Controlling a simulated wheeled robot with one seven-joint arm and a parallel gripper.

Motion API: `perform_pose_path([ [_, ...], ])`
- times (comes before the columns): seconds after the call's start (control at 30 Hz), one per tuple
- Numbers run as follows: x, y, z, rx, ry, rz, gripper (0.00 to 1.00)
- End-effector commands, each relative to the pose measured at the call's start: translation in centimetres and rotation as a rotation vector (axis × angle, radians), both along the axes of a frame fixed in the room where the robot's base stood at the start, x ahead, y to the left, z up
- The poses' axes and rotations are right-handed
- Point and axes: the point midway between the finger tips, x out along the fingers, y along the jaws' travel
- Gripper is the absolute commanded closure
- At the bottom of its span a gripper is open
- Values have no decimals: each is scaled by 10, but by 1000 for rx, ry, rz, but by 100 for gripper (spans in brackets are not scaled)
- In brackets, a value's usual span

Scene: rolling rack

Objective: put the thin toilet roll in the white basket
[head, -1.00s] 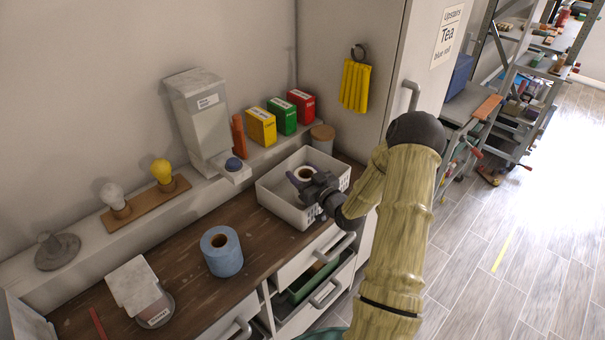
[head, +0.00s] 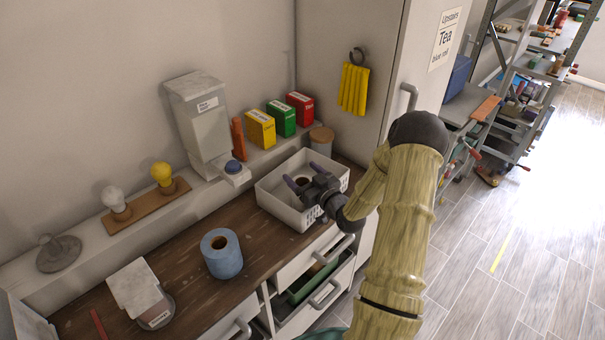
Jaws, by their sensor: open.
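The white basket (head: 277,209) stands on the wooden counter below the ledge. My gripper (head: 303,175) is over the basket with its two purple-grey fingers spread open. A small roll with a brown core (head: 302,182) shows between and below the fingers, inside the basket. Most of it is hidden by the gripper, and I cannot tell whether a finger touches it. A thicker blue roll (head: 221,257) stands upright on the counter, left of the basket.
A grey dispenser (head: 203,120), yellow, green and red boxes (head: 282,117) and two bulbs on a wooden stand stand on the ledge behind. A lidded jar (head: 321,138) is behind the basket. Drawers below the basket are partly open (head: 315,277).

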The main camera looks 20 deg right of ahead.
Motion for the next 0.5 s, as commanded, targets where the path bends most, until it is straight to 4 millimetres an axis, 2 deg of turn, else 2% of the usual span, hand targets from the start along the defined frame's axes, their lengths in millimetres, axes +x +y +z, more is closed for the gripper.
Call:
perform_pose_path([
  [0.03,-11,-4,-6,0,5,-5,21],
  [0.5,-96,-21,-5,-1,3,-7,21],
])
